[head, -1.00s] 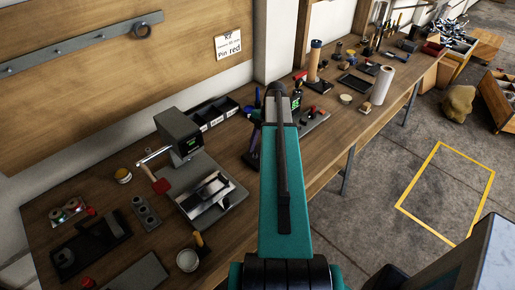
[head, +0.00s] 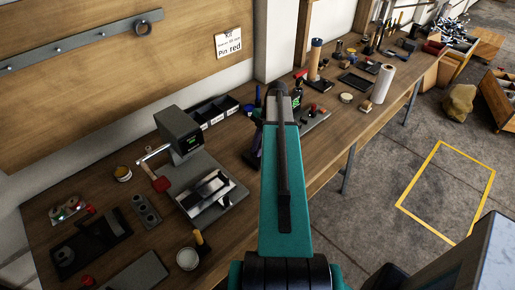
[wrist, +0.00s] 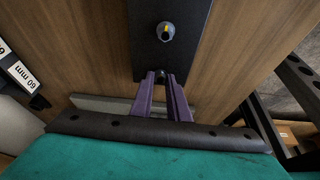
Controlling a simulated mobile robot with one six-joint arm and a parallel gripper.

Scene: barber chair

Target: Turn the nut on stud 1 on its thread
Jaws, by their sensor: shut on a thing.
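In the wrist view, the two purple fingers of my gripper (wrist: 161,82) close together on a small dark round piece (wrist: 161,75), which looks like the nut. It sits by the near edge of a black plate (wrist: 148,58). The stud beneath it is hidden, and I cannot read a stud number. A second stud (wrist: 167,31), grey with a yellow mark on its end, stands on the plate farther off, apart from my fingers. In the head view, my teal arm hides the plate and the fingertips.
A wooden workbench (head: 330,150) runs along the wall. A grey device with a small screen (head: 180,130) and a metal fixture (head: 208,193) stand left of my arm. Black bins (head: 212,112) stand behind. A paper roll (head: 382,85) stands farther right. Yellow-marked floor (head: 447,193) is clear.

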